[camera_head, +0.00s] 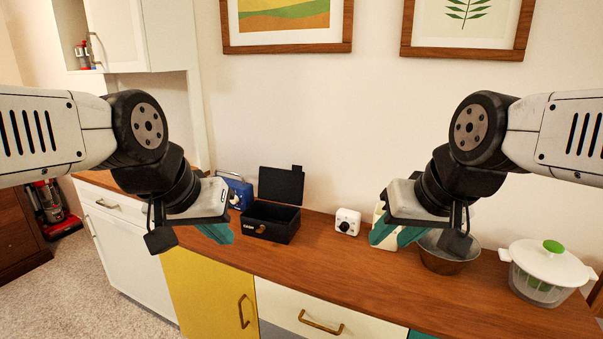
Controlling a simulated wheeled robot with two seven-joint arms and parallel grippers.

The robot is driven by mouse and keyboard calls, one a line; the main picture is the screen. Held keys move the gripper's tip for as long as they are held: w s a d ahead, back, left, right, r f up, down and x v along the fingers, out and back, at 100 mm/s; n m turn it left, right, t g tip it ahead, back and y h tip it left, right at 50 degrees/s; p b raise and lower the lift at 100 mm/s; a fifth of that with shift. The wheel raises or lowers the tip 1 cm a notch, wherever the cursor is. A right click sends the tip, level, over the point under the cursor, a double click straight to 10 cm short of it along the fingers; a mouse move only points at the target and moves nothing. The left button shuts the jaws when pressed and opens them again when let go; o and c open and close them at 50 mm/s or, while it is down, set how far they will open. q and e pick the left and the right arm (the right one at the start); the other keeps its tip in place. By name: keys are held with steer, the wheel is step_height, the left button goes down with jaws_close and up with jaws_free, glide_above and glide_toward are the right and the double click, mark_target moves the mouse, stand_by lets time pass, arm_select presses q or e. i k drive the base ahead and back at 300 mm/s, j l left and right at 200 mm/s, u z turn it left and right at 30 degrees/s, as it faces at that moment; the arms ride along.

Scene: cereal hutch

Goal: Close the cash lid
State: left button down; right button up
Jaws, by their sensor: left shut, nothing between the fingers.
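The black cash box (271,222) stands on the wooden counter, left of the middle. Its black lid (281,185) is raised, nearly upright, at the back of the box. The box front has pale lettering and a round gold-coloured mark. My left gripper (218,234) is shut and empty, with teal fingertips just left of the box and apart from the lid. My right gripper (397,237) is well to the right of the box, its teal fingers apart with nothing seen held.
A blue radio-like object (236,190) is left of the box. A small white device (347,221) stands to its right. A metal bowl (440,262) and a white-lidded spinner (548,270) are at the right. The counter's front middle (330,270) is clear.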

mark_target(285, 186)
steer(key=j+z, duration=0.7)
steer(key=z, duration=0.15)
steer(key=j+z, duration=0.1)
steer(key=j, duration=0.35)
steer(key=k+j+z, duration=0.1)
steer(key=j, duration=0.3)
steer(key=k+j, duration=0.1)
steer(key=j, duration=0.35)
steer(key=j+z, duration=0.15)
steer(key=j, duration=0.3)
steer(key=k+j+z, duration=0.1)
steer(key=j, duration=0.3)
steer(key=k+j, duration=0.1)
steer(key=j, duration=0.3)
steer(key=k+j, duration=0.1)
steer(key=j, duration=0.35)
steer(key=i+u, duration=0.3)
steer(key=i, duration=0.15)
steer(key=i+l+u, duration=0.15)
steer(key=i+u, duration=0.15)
steer(key=i, duration=0.15)
